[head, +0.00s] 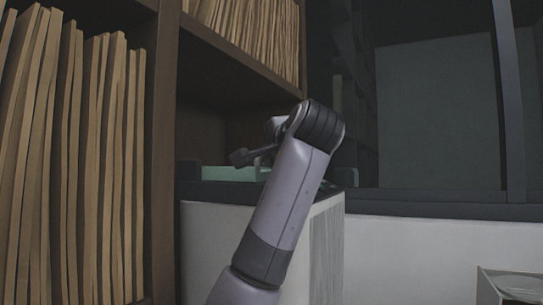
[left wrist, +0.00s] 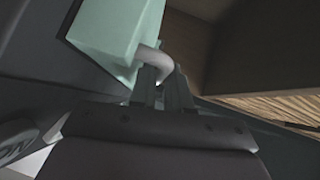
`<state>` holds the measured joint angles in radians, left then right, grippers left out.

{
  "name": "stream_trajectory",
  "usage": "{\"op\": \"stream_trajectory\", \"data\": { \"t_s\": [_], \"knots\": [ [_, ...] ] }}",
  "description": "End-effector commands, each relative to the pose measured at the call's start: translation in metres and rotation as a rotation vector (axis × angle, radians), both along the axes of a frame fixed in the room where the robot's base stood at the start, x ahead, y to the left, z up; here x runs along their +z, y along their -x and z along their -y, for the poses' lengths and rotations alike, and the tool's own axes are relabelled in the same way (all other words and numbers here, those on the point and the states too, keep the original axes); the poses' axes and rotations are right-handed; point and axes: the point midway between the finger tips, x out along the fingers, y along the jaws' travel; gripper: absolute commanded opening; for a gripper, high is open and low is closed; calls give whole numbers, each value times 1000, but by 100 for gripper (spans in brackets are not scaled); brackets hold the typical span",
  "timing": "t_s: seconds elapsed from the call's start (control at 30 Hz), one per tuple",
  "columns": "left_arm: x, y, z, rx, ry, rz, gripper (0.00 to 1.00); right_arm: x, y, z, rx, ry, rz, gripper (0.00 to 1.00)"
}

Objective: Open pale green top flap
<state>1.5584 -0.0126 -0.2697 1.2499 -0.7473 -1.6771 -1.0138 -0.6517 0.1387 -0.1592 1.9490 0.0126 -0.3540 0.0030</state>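The pale green flap (left wrist: 115,32) shows as a block-like part at the top of the left wrist view, with a light grey curved handle (left wrist: 153,57) on it. In the head view a pale green part (head: 230,173) shows low behind my left arm, on top of the white cabinet. My left gripper (left wrist: 164,88) is at the handle, with its fingers close on both sides of the handle's end; it looks shut on it. In the head view my left wrist hides much of the green part. My right gripper is in neither view.
A wooden shelf (head: 163,150) with upright folders (head: 75,160) stands at the left, and more folders fill the shelf above. The white cabinet (head: 205,235) is below the green part. A dark frame and a grey-green panel (head: 437,110) are at the right.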

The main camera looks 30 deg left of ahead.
Motion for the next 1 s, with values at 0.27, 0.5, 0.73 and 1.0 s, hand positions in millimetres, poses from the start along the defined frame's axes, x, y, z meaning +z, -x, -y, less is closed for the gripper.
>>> {"op": "stream_trajectory", "data": {
  "t_s": [0.27,0.5,0.73,1.0],
  "knots": [
    [5,0,-1,1,1,-1,0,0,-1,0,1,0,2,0],
    [23,1,-10,1,2,2,0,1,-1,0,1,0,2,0],
    [47,2,-23,1,80,4,0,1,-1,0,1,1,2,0],
    [65,4,-41,3,251,15,0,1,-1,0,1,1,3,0]
  ]
}}
